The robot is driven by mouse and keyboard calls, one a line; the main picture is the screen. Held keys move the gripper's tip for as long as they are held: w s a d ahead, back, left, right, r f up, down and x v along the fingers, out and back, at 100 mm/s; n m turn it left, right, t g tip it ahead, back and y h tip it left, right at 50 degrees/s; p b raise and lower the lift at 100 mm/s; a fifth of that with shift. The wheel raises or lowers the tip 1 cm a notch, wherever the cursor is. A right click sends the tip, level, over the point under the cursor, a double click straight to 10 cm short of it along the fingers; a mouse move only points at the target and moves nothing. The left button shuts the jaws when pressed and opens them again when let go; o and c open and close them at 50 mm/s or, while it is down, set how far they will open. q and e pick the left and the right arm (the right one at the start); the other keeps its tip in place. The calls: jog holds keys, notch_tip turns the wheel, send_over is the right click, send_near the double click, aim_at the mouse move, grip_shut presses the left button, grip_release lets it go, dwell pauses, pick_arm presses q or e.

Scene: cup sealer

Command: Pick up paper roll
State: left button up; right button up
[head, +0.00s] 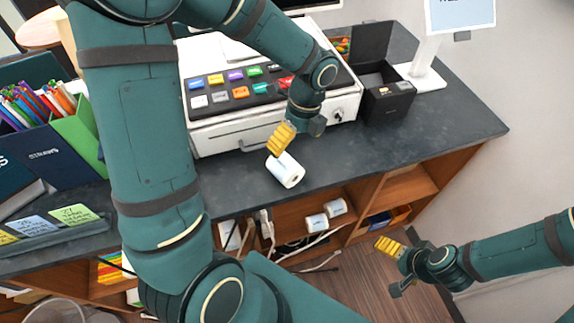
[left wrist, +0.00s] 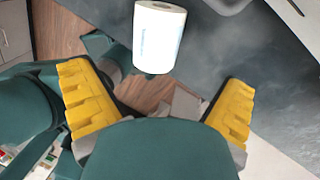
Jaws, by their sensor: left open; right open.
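A white paper roll (head: 286,170) lies on the dark counter in front of the cash register, near the counter's front edge. It also shows at the top of the left wrist view (left wrist: 158,37), ahead of the two yellow fingers and between their lines. My left gripper (head: 281,140) is right by the roll on its register side; in the left wrist view (left wrist: 158,108) its fingers are wide apart with nothing between them. From the head view I cannot tell whether a finger touches the roll. My right gripper (head: 392,268) is open and empty, low over the floor at the right.
The white cash register (head: 232,135) stands behind the roll. A black box (head: 388,97) and a tablet stand (head: 427,70) are to its right. Two more white rolls (head: 316,223) sit on the shelf below. Pen and straw boxes (head: 60,150) fill the left. Counter right of the roll is clear.

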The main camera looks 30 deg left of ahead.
aim_at(290, 160)
pick_arm(q)
jog(key=x, duration=0.4)
jog(key=shift+s+f, duration=0.1)
jog(key=shift+f, duration=0.1)
jog(key=shift+a+b+x, duration=0.15)
jog(key=shift+b+x, duration=0.2)
jog(key=shift+x, duration=0.95)
jog(key=shift+a+b+x, duration=0.2)
jog(key=shift+b+x, duration=0.1)
jog(key=shift+x, duration=1)
jog(key=shift+s+r, duration=0.1)
jog(key=shift+s, duration=0.05)
jog(key=c, duration=1.3)
